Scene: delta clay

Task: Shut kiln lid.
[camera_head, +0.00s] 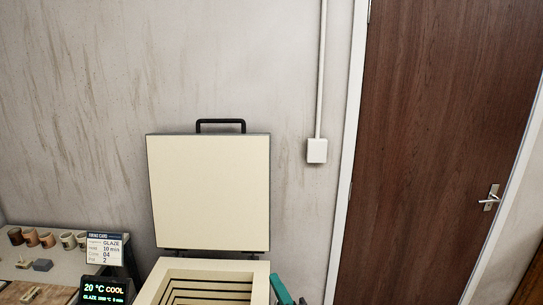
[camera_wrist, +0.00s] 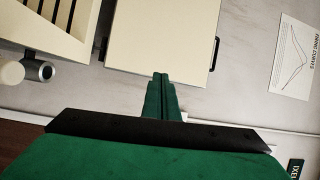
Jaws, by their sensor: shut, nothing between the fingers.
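The kiln lid (camera_head: 208,190) stands open and upright against the wall side, with its cream inner face showing and a black handle (camera_head: 220,123) on its top edge. The open kiln body (camera_head: 163,279) is below it, with ridged inner walls. In the wrist view the lid (camera_wrist: 150,40) is just beyond my gripper (camera_wrist: 162,78), with the handle (camera_wrist: 216,52) to the right. My green fingers are together and empty. They overlap the lid's edge in that view; I cannot tell if they touch. Part of my green arm end shows right of the kiln in the head view.
A shelf with several cups (camera_head: 47,240) stands left. A firing card (camera_head: 104,248) and a display reading 20 °C COOL (camera_head: 104,290) are beside the kiln. A wall box (camera_head: 317,150) and a brown door (camera_head: 440,140) are right.

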